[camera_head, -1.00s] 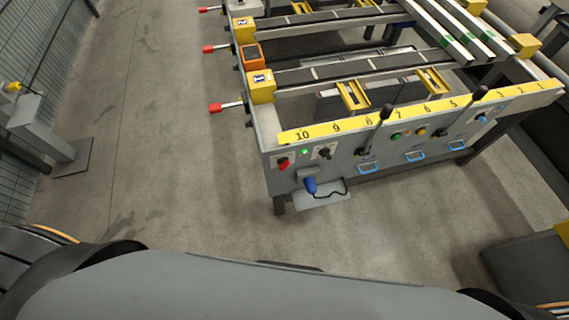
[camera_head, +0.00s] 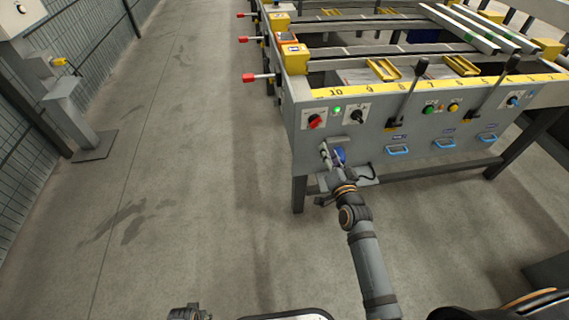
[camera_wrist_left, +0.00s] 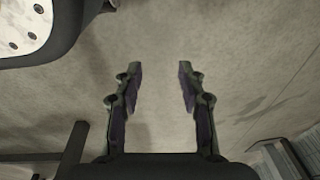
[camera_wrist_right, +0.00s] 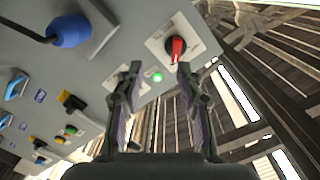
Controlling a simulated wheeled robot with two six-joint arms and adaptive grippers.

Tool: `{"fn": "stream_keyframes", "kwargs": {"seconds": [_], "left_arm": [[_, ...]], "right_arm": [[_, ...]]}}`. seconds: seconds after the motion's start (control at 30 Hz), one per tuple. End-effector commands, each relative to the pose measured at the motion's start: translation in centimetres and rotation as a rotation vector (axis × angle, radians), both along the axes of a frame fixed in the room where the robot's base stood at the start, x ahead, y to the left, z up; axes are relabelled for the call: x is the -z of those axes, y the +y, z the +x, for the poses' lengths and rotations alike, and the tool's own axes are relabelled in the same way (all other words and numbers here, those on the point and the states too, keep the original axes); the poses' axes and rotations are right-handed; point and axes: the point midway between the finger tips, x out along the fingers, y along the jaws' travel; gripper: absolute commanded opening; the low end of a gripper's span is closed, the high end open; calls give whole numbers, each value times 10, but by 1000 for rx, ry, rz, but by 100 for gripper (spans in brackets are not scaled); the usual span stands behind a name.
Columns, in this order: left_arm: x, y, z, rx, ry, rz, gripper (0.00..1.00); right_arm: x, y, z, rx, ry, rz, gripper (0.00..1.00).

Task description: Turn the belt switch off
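The grey control panel (camera_head: 420,130) at the end of the runout table carries a red rotary switch (camera_head: 315,121), a lit green lamp (camera_head: 337,109) and a black rotary switch (camera_head: 357,116). I cannot tell which is the belt switch. My right gripper (camera_head: 326,154) is in front of the panel, below the red switch. In the right wrist view, the red switch (camera_wrist_right: 175,48) and the lit lamp (camera_wrist_right: 157,77) lie beyond its open, empty fingers (camera_wrist_right: 159,68). My left gripper (camera_wrist_left: 160,70) is open and empty above the floor.
A blue plug-like part (camera_head: 339,156) with a black cable sits beside my right gripper. Black levers (camera_head: 408,92) and blue handles (camera_head: 397,150) are farther right. Red-tipped rods (camera_head: 249,77) stick out left. The floor at left is clear up to a post (camera_head: 82,130).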

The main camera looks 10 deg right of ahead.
Motion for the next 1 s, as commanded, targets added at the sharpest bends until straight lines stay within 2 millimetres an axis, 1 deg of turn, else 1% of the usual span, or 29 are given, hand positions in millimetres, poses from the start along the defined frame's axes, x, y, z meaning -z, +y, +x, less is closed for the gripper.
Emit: {"fn": "stream_keyframes", "kwargs": {"seconds": [0.03, 0.1, 0.17, 0.27, 0.37, 0.47, 0.6, 0.73, 0.83, 1.0], "left_arm": [[6, -1, 4, 0, -4, -1, 40], [3, -1, 6, 0, -4, -1, 40], [1, -1, 6, 0, -3, -1, 40], [0, -1, 5, 0, -2, -1, 40], [0, -1, 5, 0, -2, -1, 40], [1, -1, 5, 0, -2, -1, 40], [-4, -3, 9, 1, -3, -3, 40], [-9, -5, 14, 0, -2, -7, 40], [-13, -6, 16, 0, -1, -9, 40], [-16, -7, 18, 0, 0, -10, 40]], "right_arm": [[-10, 0, 1, 2, -37, 20, 37], [-24, 0, 1, 3, -64, 37, 37], [-29, 0, 1, 3, -70, 41, 37], [-30, 0, 5, 4, -69, 39, 37], [-30, 1, 18, 3, -70, 39, 37], [-30, 1, 39, 3, -70, 37, 37], [-29, 2, 69, 3, -69, 36, 37], [-28, 3, 91, 3, -67, 37, 37], [-28, 3, 101, 3, -67, 36, 37], [-29, 4, 106, 3, -66, 36, 37]]}}
